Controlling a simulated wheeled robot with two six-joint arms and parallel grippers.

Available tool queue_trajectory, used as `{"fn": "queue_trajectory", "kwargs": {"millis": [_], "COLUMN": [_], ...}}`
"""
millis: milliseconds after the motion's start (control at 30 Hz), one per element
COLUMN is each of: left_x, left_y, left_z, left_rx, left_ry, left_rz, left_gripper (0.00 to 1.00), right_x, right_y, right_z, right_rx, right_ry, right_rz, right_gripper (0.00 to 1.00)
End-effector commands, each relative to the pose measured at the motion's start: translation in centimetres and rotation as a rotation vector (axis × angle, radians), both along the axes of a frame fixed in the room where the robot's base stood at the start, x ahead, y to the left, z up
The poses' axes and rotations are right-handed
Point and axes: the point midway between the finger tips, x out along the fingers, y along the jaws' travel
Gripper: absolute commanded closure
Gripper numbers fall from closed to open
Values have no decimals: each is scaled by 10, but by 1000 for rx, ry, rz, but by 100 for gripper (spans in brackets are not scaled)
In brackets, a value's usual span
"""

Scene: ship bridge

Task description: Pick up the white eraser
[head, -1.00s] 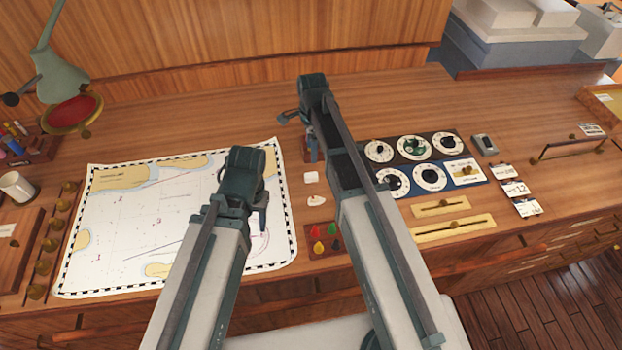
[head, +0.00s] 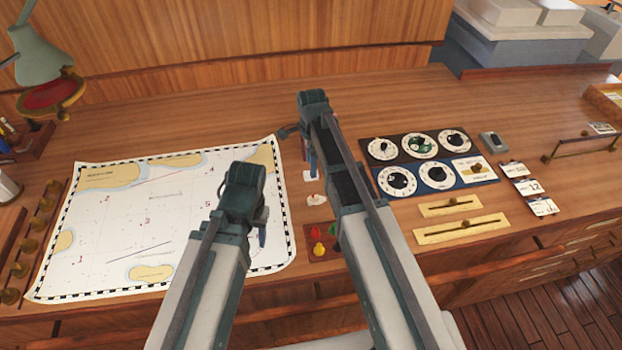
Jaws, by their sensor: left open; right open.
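The white eraser (head: 308,177) appears as a small white block on the desk, right of the chart. It is mostly hidden behind the fingers of my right gripper (head: 303,150). That gripper is open and points down at the eraser; I cannot tell whether it touches it. A second small white piece (head: 316,201) with a reddish mark lies just nearer to me. My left gripper (head: 262,225) is open over the right part of the chart, with its fingers partly hidden by its own wrist.
The chart (head: 140,225) covers the desk's left half. A tray of coloured pegs (head: 315,250) lies near the front. Dial panels (head: 432,162) and brass sliders (head: 450,208) are right of my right arm. A green lamp (head: 40,60) stands at back left.

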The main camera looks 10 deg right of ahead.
Motion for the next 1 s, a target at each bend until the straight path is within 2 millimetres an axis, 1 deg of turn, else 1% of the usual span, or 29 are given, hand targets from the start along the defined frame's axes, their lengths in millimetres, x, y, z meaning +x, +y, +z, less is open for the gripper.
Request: {"fn": "queue_trajectory", "kwargs": {"millis": [33,200,300,533,567,600,667,700,767,900,933,1000], "left_x": [0,0,0,0,0,0,0,0,0,0,0,0], "left_y": [0,0,0,0,0,0,0,0,0,0,0,0], "left_z": [-13,-34,-38,-36,-36,-36,-36,-36,-36,-36,-36,-36], "left_rx": [0,0,0,0,0,0,0,0,0,0,0,0], "left_ry": [0,0,0,0,0,0,0,0,0,0,0,0], "left_rz": [0,1,2,2,2,2,2,2,2,2,2,2], "left_gripper": [50,50,50,50,50,50,50,50,50,50,50,50], "right_x": [1,2,2,2,2,2,2,2,2,2,2,2], "right_y": [0,0,0,0,0,0,0,0,0,0,0,0], "right_z": [-13,-34,-38,-36,-36,-36,-36,-36,-36,-36,-36,-36], "right_rx": [0,0,0,0,0,0,0,0,0,0,0,0], "right_ry": [0,0,0,0,0,0,0,0,0,0,0,0], "right_rz": [0,0,0,0,0,0,0,0,0,0,0,0], "right_gripper": [32,32,32,32,36,43,54,61,72,97,100,100]}}
